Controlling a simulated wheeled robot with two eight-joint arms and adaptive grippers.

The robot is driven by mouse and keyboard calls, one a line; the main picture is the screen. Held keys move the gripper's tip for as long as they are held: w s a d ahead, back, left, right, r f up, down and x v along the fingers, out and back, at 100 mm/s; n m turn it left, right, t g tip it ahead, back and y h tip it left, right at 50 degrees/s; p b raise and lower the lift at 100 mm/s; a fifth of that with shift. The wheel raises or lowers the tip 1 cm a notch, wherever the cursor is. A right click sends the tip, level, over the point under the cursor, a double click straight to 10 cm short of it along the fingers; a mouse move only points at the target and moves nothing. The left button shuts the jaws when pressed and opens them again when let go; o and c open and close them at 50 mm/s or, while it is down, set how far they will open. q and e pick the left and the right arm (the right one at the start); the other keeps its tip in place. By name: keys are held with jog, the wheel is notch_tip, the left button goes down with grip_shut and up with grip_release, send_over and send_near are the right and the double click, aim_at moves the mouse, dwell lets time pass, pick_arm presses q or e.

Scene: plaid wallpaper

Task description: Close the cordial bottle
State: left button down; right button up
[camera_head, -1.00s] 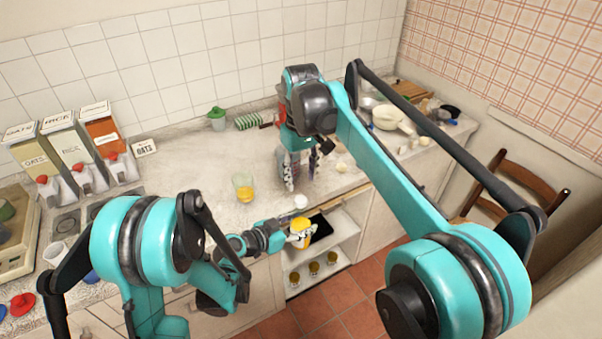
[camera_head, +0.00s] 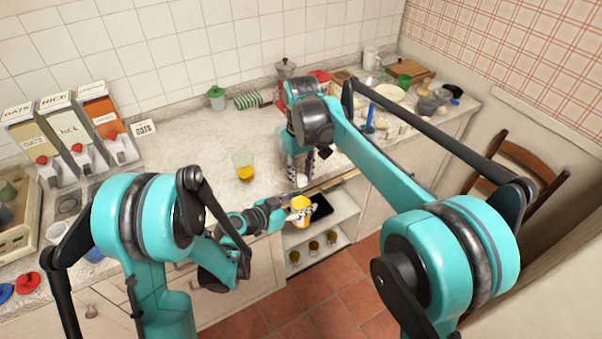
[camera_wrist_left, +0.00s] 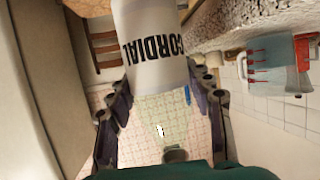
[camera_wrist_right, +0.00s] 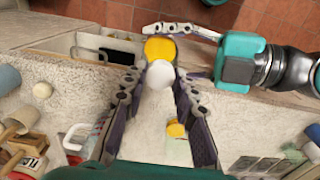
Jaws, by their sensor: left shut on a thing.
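The cordial bottle (camera_head: 301,203), with yellow contents, is held upright at the counter's front edge, over the open drawer. Its white CORDIAL label shows in the left wrist view (camera_wrist_left: 152,45). My left gripper (camera_head: 296,214) is shut around its side. A small white round thing, apparently the cap (camera_wrist_right: 160,75), is just beside the bottle as seen from above, at the counter edge; it also shows in the head view (camera_head: 301,181). My right gripper (camera_head: 301,173) points down with its fingers apart on either side of the cap. Whether they touch it is unclear.
A glass with yellow liquid (camera_head: 243,166) stands on the counter to the left. Mugs, bowls and boards crowd the right end.

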grip_shut()
jog(key=o, duration=0.9)
grip_release()
jog(key=shift+c, duration=0.2)
notch_tip(320, 180, up, 12)
jog(key=shift+d, duration=0.1)
